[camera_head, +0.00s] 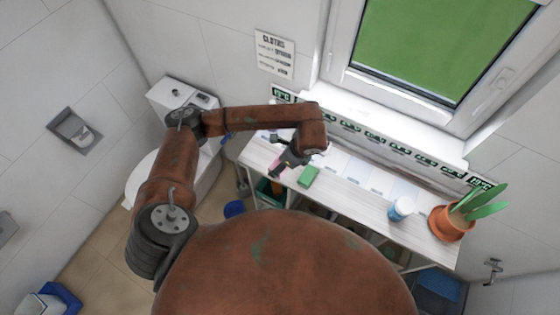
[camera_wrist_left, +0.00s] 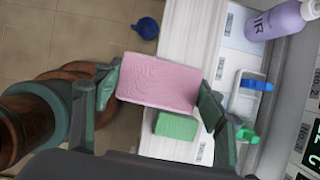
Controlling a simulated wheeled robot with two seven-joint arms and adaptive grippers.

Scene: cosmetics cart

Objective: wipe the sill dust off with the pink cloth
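My left gripper (camera_head: 286,163) is over the left end of the white shelf top (camera_head: 345,196). In the left wrist view the pink cloth (camera_wrist_left: 158,80), a thick folded pad, sits between the two fingers (camera_wrist_left: 158,95), which touch its opposite sides. The cloth overlaps the shelf's front edge in that view, with floor behind part of it. A little pink (camera_head: 275,167) shows by the gripper in the head view. A green cloth (camera_head: 308,176) lies on the shelf just beside it, also in the wrist view (camera_wrist_left: 176,126). The window sill (camera_head: 395,122) is behind; I cannot make out dust. My right gripper is out of view.
A white-and-blue jar (camera_head: 400,209) and a potted plant (camera_head: 450,222) stand at the shelf's right. A purple bottle (camera_wrist_left: 279,20) and a clear tray (camera_wrist_left: 247,92) are near the gripper. A toilet (camera_head: 155,165) is left; labels (camera_head: 375,135) line the wall.

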